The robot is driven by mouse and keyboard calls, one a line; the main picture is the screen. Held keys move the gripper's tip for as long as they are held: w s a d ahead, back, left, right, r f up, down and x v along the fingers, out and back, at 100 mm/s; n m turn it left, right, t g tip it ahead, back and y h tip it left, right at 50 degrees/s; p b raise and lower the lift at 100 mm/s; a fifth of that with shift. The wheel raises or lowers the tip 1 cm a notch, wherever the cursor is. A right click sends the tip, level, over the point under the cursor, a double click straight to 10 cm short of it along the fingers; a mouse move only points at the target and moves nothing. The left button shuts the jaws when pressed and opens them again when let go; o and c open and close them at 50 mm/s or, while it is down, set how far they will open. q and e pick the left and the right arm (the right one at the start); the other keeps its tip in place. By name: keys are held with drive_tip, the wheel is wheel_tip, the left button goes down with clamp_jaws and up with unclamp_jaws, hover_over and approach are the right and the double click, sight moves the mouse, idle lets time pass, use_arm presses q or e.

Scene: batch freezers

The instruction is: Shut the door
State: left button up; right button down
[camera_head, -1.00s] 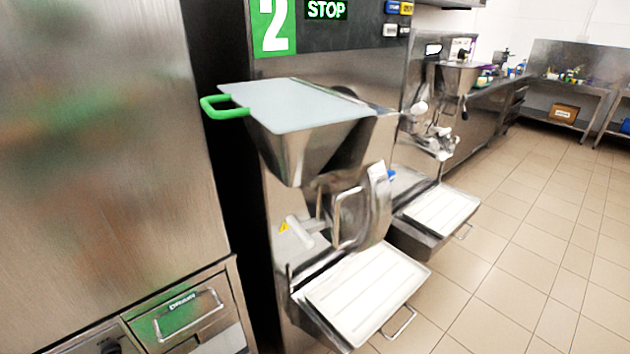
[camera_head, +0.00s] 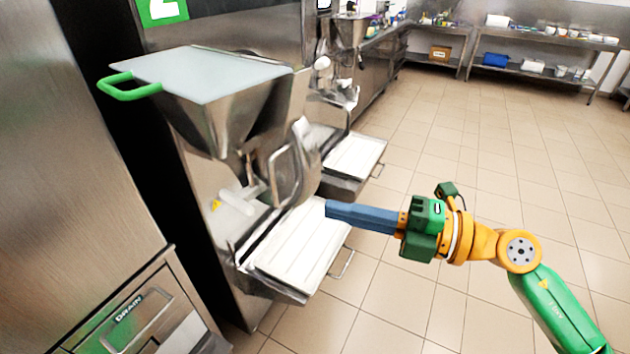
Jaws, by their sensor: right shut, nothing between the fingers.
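The batch freezer marked 2 stands left of centre, with a steel hopper (camera_head: 215,122) under a pale lid with a green handle (camera_head: 128,90). Its steel front door (camera_head: 303,158) with a loop handle (camera_head: 279,172) stands out from the front, swung towards the right. A white spout (camera_head: 238,202) sits on the machine front. My right gripper (camera_head: 328,210) comes in from the right, its blue-grey fingers together and empty. In the picture its tip overlaps the tray edge, below and right of the door handle; it appears apart from the door. My left gripper is not in view.
A white-topped tray shelf (camera_head: 290,245) juts out below the door. A second freezer with its own tray (camera_head: 355,155) stands behind. A steel cabinet (camera_head: 70,150) fills the left. The tiled floor (camera_head: 480,165) on the right is open.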

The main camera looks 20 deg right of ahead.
sight(315, 186)
drive_tip(key=w+p, duration=0.1)
drive_tip(key=w, duration=0.1)
drive_tip(key=w+a, duration=0.1)
drive_tip(key=w, duration=0.1)
drive_tip(key=w+a+p, duration=0.1)
drive_tip(key=w, duration=0.1)
drive_tip(key=shift+w+a+p, duration=0.15)
drive_tip(key=shift+w+p, duration=0.1)
drive_tip(key=shift+p, duration=0.1)
drive_tip(key=shift+w+d, duration=0.15)
drive_tip(key=shift+d, duration=0.25)
drive_tip(key=shift+a, duration=0.1)
